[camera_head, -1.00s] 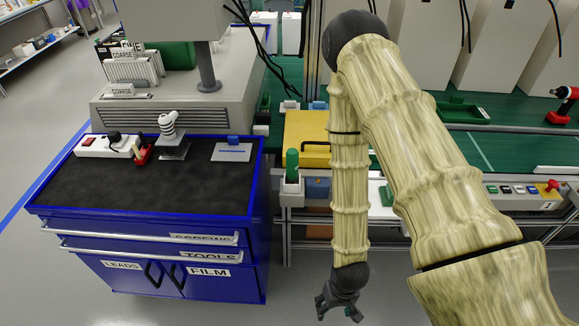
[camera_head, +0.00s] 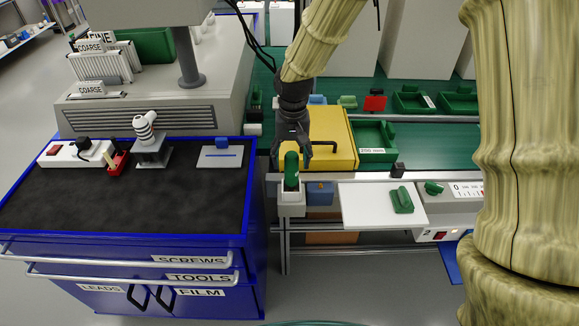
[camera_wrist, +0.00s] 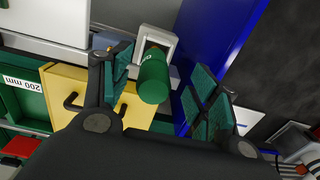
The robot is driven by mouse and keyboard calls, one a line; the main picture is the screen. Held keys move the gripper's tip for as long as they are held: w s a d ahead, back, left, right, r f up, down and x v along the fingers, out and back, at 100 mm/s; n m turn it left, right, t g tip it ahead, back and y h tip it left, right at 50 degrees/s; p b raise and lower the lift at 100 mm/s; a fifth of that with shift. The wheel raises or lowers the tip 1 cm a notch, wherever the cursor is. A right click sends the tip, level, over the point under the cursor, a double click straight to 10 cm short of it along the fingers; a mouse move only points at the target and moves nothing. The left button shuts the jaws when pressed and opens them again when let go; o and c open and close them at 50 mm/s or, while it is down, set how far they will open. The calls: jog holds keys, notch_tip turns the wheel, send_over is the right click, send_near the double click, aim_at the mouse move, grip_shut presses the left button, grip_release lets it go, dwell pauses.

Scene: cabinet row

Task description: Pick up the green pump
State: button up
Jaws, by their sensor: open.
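The green pump (camera_head: 291,174) is a green upright cylinder with a rounded top. It stands in a white square holder (camera_head: 292,200) at the left end of the bench, beside the blue cabinet. My gripper (camera_head: 292,150) points down over the pump's top, open and empty. In the wrist view the pump (camera_wrist: 153,78) shows between the two spread fingers of my gripper (camera_wrist: 160,85). I cannot tell whether either finger touches it. The holder (camera_wrist: 157,42) is partly hidden behind the pump there.
A yellow case (camera_head: 325,153) with a dark handle stands close behind and right of the pump. A blue block (camera_head: 319,194) is just right of the holder. A blue cabinet (camera_head: 120,240) with a dark top is at left. A green tray (camera_head: 376,140) lies further right.

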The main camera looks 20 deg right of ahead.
aim_at(292, 172)
jog(key=shift+w+d+r, duration=0.1)
jog(key=shift+w+r, duration=0.35)
jog(key=shift+r, duration=0.2)
jog(key=shift+w+r, duration=0.45)
jog(key=shift+r, duration=0.15)
jog(key=f, duration=0.4)
jog(key=shift+d, duration=0.2)
jog(key=shift+f+p, duration=0.95)
jog(key=shift+f, duration=2.2)
